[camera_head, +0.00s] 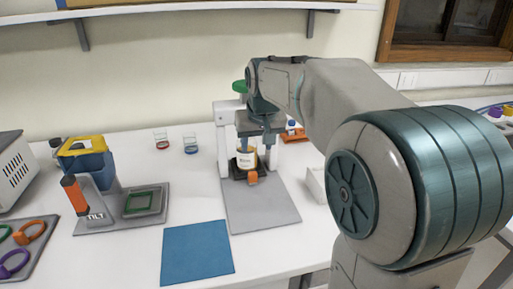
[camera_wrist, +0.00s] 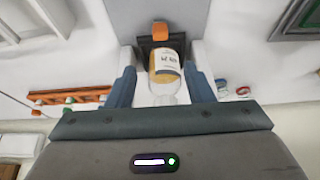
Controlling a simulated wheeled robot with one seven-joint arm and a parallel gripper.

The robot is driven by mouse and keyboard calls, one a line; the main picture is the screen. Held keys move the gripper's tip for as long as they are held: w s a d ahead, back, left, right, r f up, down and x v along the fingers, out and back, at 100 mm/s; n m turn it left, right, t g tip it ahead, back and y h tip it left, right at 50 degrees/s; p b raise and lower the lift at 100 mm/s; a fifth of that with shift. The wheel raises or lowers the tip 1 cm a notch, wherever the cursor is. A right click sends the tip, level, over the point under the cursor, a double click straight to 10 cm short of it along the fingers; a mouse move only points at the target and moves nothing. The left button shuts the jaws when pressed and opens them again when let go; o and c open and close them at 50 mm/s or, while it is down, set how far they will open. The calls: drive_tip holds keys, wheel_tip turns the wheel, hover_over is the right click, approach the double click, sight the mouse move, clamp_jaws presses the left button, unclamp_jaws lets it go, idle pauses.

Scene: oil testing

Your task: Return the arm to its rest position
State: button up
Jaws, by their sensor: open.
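My arm reaches from the right over the white table in the head view. My gripper (camera_wrist: 163,92) is open, with one blue-grey finger on each side of a labelled glass bottle (camera_wrist: 167,68). Gaps show between the fingers and the bottle in the wrist view. The bottle holds amber liquid and also shows in the head view (camera_head: 246,157). It stands upright on the black holder of a grey stand (camera_head: 262,207), with an orange part in front. My gripper partly hides the bottle's top in the head view.
A blue mat (camera_head: 197,252) lies in front of the stand. Left are a blue and yellow device (camera_head: 88,165), a grey tray (camera_head: 35,255) with coloured rings, and a white machine (camera_head: 14,170). Two small beakers (camera_head: 190,144) stand behind. A shelf (camera_head: 150,14) runs along the wall above.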

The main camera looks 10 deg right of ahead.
drive_tip(key=s+f+g+p, duration=0.1)
drive_tip(key=s+f+p, duration=0.1)
drive_tip(key=s, duration=1)
drive_tip(key=s+f+p, duration=0.3)
drive_tip(key=s+f, duration=0.1)
drive_tip(key=s, duration=0.8)
drive_tip(key=shift+s+f+g, duration=0.3)
drive_tip(key=shift+f+g, duration=0.1)
